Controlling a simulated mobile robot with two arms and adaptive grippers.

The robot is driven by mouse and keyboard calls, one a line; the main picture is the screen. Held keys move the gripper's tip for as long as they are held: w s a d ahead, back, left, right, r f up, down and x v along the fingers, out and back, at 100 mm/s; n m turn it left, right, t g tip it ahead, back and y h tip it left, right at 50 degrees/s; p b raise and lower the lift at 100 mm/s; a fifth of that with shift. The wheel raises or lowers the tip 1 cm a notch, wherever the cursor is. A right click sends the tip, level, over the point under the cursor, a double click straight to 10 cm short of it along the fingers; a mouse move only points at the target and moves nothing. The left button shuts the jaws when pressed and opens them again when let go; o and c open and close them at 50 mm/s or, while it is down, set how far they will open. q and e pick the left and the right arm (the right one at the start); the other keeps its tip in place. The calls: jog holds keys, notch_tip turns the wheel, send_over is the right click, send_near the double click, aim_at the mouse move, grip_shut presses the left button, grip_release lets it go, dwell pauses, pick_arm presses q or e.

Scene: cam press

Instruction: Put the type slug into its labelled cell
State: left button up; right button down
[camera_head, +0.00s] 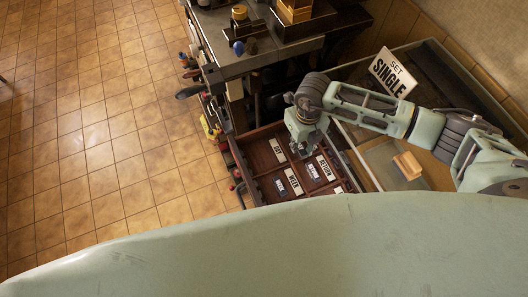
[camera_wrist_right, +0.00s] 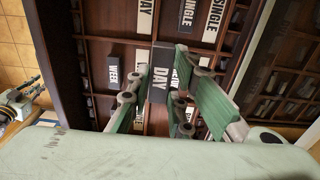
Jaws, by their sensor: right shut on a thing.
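My right gripper (camera_head: 303,150) hangs over an open wooden type case (camera_head: 262,135) in the head view.
Other cells carry white labels, among them SINGLE (camera_wrist_right: 187,17), and dark slugs lie in several cells. A bench (camera_head: 225,60) with tools adjoins the case; tiled floor lies left.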

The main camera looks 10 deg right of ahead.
jog(key=b, duration=0.8)
send_over(264, 156)
jog(key=f, duration=0.4)
jog(key=d+f, duration=0.1)
jog(key=f, duration=0.1)
jog(key=shift+s+f, duration=0.15)
jog(key=shift+f, duration=0.2)
jog(key=shift+w+a+f, duration=0.1)
jog(key=shift+w+a, duration=0.15)
jog(key=shift+a, duration=0.25)
notch_tip(264, 156, down, 4)
jog(key=b, duration=0.3)
jog(key=shift+f+b, duration=0.15)
jog(key=shift+b, duration=0.15)
jog(key=c, duration=1.6)
grip_release()
